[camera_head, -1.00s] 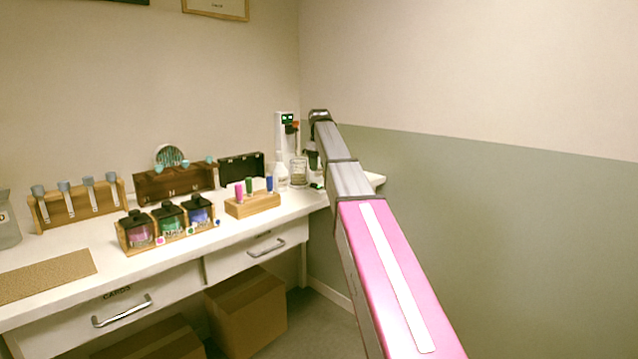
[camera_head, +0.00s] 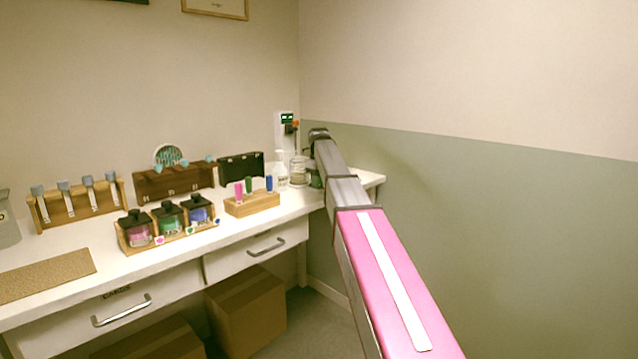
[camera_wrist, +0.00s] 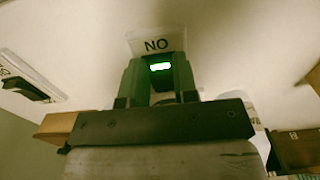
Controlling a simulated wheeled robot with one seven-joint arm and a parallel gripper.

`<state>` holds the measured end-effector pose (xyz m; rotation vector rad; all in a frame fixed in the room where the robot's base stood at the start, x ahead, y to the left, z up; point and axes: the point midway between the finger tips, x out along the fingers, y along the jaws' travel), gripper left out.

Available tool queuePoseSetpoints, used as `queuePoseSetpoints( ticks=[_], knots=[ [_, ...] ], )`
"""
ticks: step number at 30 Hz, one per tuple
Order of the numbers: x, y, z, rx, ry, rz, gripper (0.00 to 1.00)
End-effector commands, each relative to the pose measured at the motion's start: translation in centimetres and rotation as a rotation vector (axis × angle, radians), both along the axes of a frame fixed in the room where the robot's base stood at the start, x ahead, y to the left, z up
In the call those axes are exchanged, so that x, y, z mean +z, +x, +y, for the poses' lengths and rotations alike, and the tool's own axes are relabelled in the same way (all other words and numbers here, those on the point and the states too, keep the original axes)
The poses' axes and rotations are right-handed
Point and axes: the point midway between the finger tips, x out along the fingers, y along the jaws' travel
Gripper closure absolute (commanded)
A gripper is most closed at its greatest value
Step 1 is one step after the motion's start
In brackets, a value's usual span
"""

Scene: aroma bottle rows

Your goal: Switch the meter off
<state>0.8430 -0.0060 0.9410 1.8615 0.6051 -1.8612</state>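In the wrist view a bright green display (camera_wrist: 160,67) on a dark body shows between the two fingers of my gripper (camera_wrist: 158,75). A white label (camera_wrist: 150,43) reading "NO" in this view lies just beyond it. The fingers stand apart with a gap between them; I cannot tell whether they touch the dark body. In the head view a white wall unit (camera_head: 280,128) with a small dark box and green-lit display (camera_head: 287,118) is at the back corner. I cannot tell which lit display is the meter's.
A glass jar (camera_head: 298,168) and a white bottle (camera_head: 281,172) stand left of my arm. A wooden vial block (camera_head: 252,207) is further left. The grey-green wall (camera_head: 480,220) is close on the right. A white plate with a black part (camera_wrist: 28,88) shows in the wrist view.

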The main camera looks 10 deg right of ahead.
Motion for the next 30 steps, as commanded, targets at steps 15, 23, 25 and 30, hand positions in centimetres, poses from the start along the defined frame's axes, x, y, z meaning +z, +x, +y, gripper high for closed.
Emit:
queuePoseSetpoints(
  ticks=[15,23,25,30],
  knots=[
    [0.35,0.83,0.46,0.001,-0.148,0.203,0.96],
    [0.41,0.61,0.43,-0.001,-0.173,0.239,0.96],
    [0.41,0.61,0.43,-0.001,-0.173,0.239,0.96],
    [0.41,0.61,0.43,-0.001,-0.173,0.238,0.47]
  ],
)
